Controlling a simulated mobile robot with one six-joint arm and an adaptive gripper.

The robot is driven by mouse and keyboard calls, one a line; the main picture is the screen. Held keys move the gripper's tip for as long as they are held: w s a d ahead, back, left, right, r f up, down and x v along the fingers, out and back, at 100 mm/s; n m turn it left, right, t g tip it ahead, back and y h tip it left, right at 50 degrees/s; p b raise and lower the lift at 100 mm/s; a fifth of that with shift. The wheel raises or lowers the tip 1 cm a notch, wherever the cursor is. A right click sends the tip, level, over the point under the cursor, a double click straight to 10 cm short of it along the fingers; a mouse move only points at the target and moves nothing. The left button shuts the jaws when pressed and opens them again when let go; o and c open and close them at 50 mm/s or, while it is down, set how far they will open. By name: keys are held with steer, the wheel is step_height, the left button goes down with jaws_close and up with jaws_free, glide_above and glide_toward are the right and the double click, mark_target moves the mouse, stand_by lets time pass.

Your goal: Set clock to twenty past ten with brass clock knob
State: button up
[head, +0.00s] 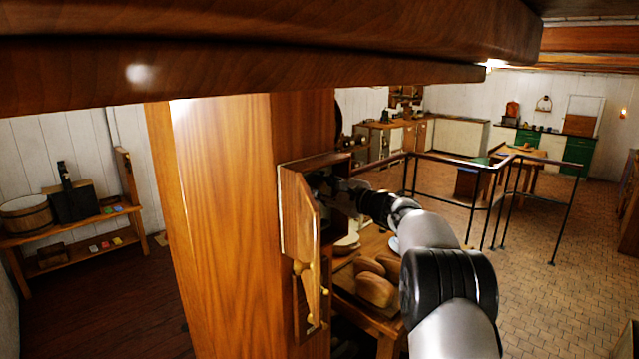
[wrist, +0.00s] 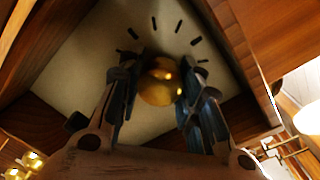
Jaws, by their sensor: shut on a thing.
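The brass clock knob (wrist: 160,84) shows in the wrist view in front of the pale clock face (wrist: 72,72), which has dark hour marks. My gripper (wrist: 158,90) is shut on the knob, one finger on each side. The clock's hands cannot be made out, so the time cannot be read. In the head view, the wooden clock case (head: 300,215) is on the side of a wide wooden post, and my gripper (head: 325,184) reaches into it. The knob and face are hidden there.
The wooden post (head: 225,220) stands left of my arm, and a thick beam (head: 260,60) crosses above. A table with brown rounded items (head: 375,288) is below the clock. A metal railing (head: 480,165) stands to the right. Tiled floor (head: 530,260) is open beyond.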

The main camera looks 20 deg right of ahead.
steer(key=shift+r+m+p, duration=0.15)
steer(key=shift+m+p, duration=0.2)
steer(key=shift+m, duration=0.45)
steer(key=o, duration=1.1)
steer(key=shift+s, duration=0.1)
steer(key=v, duration=1.2)
steer(key=shift+f, duration=0.2)
